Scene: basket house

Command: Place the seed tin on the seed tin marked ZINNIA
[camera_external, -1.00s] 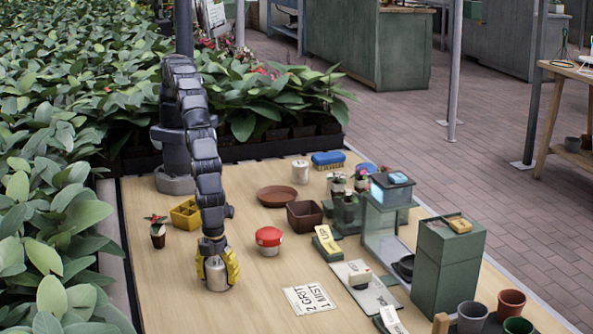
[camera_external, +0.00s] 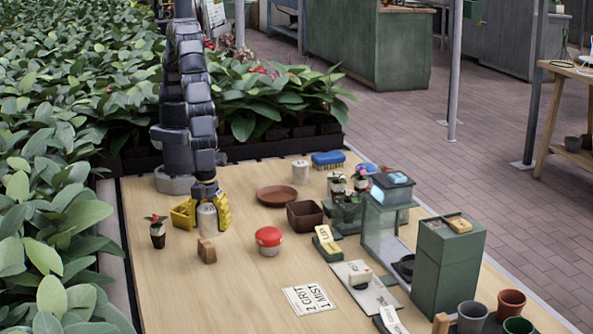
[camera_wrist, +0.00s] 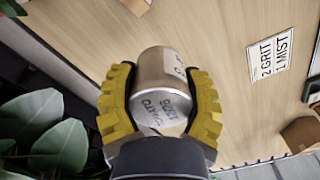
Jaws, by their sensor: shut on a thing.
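My gripper (camera_external: 208,215) has yellow ribbed fingers shut on a silver cylindrical seed tin (camera_external: 207,218). In the wrist view the held tin (camera_wrist: 163,85) sits between both fingers, with dark print on its facing end and a pale label on its side; I cannot read the name surely. The tin appears lifted in front of the yellow tray. A second silver tin (camera_external: 300,171) stands upright on the table at the back, right of my gripper and apart from it. Its marking is too small to read, so I cannot confirm ZINNIA.
A terracotta saucer (camera_external: 277,196), brown square pot (camera_external: 304,216) and red-topped round container (camera_external: 268,240) stand to the right. A wooden block (camera_external: 206,251) is in front of my gripper. The front-left table is clear.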

